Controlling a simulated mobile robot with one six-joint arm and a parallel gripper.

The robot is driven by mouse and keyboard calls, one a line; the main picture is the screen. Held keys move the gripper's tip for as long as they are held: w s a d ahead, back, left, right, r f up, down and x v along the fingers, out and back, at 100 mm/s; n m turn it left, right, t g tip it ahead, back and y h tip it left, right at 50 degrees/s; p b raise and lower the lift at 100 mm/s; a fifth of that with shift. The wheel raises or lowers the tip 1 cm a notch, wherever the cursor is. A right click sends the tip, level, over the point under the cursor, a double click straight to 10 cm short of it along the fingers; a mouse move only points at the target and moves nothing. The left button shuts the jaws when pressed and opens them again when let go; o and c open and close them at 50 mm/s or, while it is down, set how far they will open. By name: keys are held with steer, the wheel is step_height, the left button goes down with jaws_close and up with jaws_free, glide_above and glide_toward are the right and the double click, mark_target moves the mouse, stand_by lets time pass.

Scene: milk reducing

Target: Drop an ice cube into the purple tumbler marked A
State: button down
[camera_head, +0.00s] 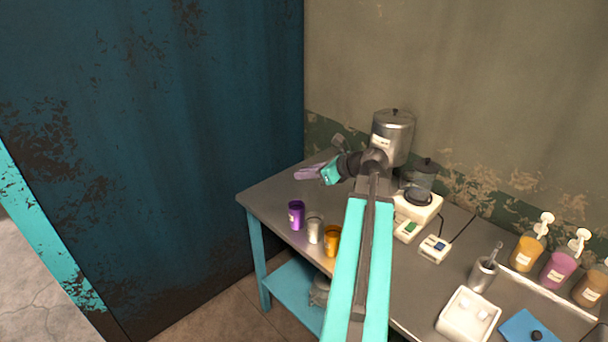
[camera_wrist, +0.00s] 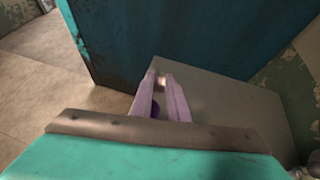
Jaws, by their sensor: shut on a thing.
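The purple tumbler (camera_head: 297,214) stands upright near the table's front left corner, with a pale label too small to read. In the wrist view a purple patch (camera_wrist: 155,109), probably this tumbler, shows partly behind a finger. My gripper (camera_head: 300,173) reaches left above the table, behind the tumbler in the head view. In the wrist view its pale purple fingers (camera_wrist: 162,78) are shut on a small pale thing at their tips, apparently an ice cube (camera_wrist: 162,81). Other pale cubes (camera_head: 466,309) lie in a white tray (camera_head: 452,327) at the front right.
A silver cup (camera_head: 315,229) and an orange cup (camera_head: 332,241) stand right of the tumbler. A metal canister (camera_head: 393,137) and a white appliance (camera_head: 421,206) stand behind my arm. Pump bottles (camera_head: 529,250) are far right. The table's left end is clear.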

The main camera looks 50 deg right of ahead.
steer(key=shift+f, duration=0.15)
steer(key=shift+f+b, duration=2.85)
steer(key=shift+b, duration=0.55)
steer(key=c, duration=1.6)
jaws_free()
steer(key=shift+c, duration=0.2)
steer(key=shift+s, duration=0.1)
steer(key=b+v, duration=0.1)
steer(key=v, duration=1.2)
steer(key=shift+s+r+b, duration=0.2)
steer(key=shift+s+b, duration=0.1)
steer(key=shift+d, duration=0.1)
